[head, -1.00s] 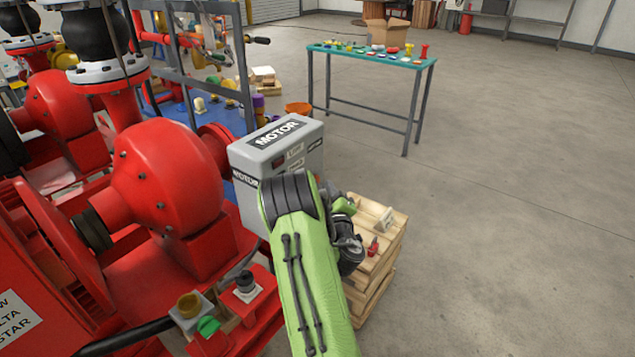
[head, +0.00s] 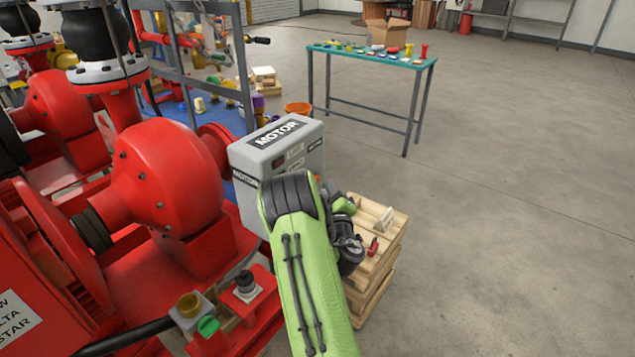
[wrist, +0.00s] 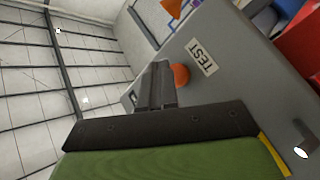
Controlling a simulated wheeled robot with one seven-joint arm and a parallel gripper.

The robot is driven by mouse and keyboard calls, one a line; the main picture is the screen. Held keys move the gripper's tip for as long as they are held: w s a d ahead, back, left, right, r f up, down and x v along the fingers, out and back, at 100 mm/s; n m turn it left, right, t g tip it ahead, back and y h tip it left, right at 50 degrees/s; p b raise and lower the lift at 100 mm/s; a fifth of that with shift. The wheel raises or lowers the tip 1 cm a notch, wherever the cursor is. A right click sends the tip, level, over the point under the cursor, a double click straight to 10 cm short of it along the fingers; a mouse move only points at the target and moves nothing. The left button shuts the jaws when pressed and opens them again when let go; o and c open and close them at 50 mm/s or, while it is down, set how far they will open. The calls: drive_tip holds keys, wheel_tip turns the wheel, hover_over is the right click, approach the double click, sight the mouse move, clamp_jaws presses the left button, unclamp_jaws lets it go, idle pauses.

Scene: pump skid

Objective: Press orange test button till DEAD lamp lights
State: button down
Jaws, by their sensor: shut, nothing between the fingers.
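The grey motor box (head: 246,155) stands beside the red pump in the head view, with a MOTOR label on top. Its front carries small labels and a dark reddish spot, too small to read. In the wrist view the box face (wrist: 225,85) has a TEST label (wrist: 202,57). The orange test button (wrist: 181,75) sits beside that label, partly hidden by my gripper. My gripper (wrist: 158,75) is shut and empty, its tips at the button; I cannot tell whether they touch it. In the head view my arm hides the fingers. I cannot make out a lit DEAD lamp.
A wooden crate stack (head: 372,290) with small items stands right of my arm. The red pump (head: 165,180) is close on the left. A teal-topped table (head: 420,64) with several objects stands farther back. The floor to the right is clear.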

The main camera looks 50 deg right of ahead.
drive_tip(key=shift+w, duration=0.45)
drive_tip(key=shift+w+a+p, duration=0.1)
drive_tip(key=shift+w+p, duration=0.35)
idle(0.5)
drive_tip(key=shift+s, duration=0.1)
drive_tip(key=shift+s+b, duration=0.35)
drive_tip(key=shift+s, duration=0.4)
drive_tip(key=shift+s, duration=0.1)
drive_tip(key=s, duration=0.5)
drive_tip(key=shift+d+b, duration=0.3)
drive_tip(key=shift+b, duration=0.05)
drive_tip(key=shift+w, duration=0.1)
idle(0.4)
